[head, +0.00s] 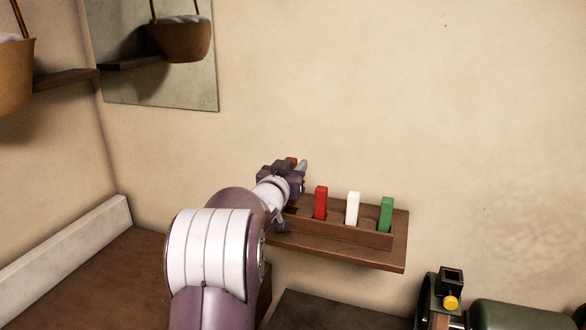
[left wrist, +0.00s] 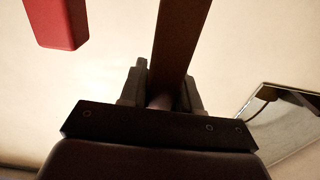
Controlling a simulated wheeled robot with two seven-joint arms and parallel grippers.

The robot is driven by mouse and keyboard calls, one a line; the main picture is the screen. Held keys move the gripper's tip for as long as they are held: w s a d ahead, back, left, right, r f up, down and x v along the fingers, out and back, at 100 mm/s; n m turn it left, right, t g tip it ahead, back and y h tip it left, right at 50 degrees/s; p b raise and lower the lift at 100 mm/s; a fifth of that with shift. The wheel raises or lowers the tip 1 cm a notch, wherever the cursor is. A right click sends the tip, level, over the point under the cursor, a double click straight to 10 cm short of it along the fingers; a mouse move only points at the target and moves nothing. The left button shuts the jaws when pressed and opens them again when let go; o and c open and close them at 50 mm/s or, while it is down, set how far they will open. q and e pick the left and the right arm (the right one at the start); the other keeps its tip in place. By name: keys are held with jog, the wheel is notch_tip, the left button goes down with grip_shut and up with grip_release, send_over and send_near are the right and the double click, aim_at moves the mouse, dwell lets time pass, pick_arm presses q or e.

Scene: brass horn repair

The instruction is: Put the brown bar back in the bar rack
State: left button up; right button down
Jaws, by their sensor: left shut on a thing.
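My left gripper (head: 284,170) is shut on the brown bar (head: 291,160), at the left end of the bar rack (head: 345,234). In the head view only a small piece of the brown bar shows above the gripper. In the left wrist view the brown bar (left wrist: 181,40) stands between the two fingers (left wrist: 162,90). The wooden rack sits on a wall shelf and holds a red bar (head: 321,202), a white bar (head: 352,208) and a green bar (head: 386,214), all upright. A dark slot (head: 291,209) shows at its left, partly hidden by my gripper. I cannot tell whether the brown bar touches the rack.
The wall shelf (head: 396,255) has a bare front strip. A machine with a green body (head: 520,314) and a yellow knob (head: 451,303) stands at the lower right. A mirror (head: 125,85) and a hanging basket (head: 12,75) are at the upper left.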

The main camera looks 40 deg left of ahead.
pick_arm(q)
jog(key=shift+f+b, duration=2.75)
jog(key=shift+f, duration=0.25)
jog(key=o, duration=1.1)
jog(key=b+v, duration=0.1)
jog(key=v, duration=0.2)
jog(key=b+v, duration=0.1)
jog(key=v, duration=0.1)
jog(key=shift+f+b, duration=0.3)
jog(key=v, duration=0.2)
jog(key=b+v, duration=0.1)
jog(key=v, duration=0.4)
jog(key=shift+s+r, duration=0.3)
jog(key=shift+r, duration=0.05)
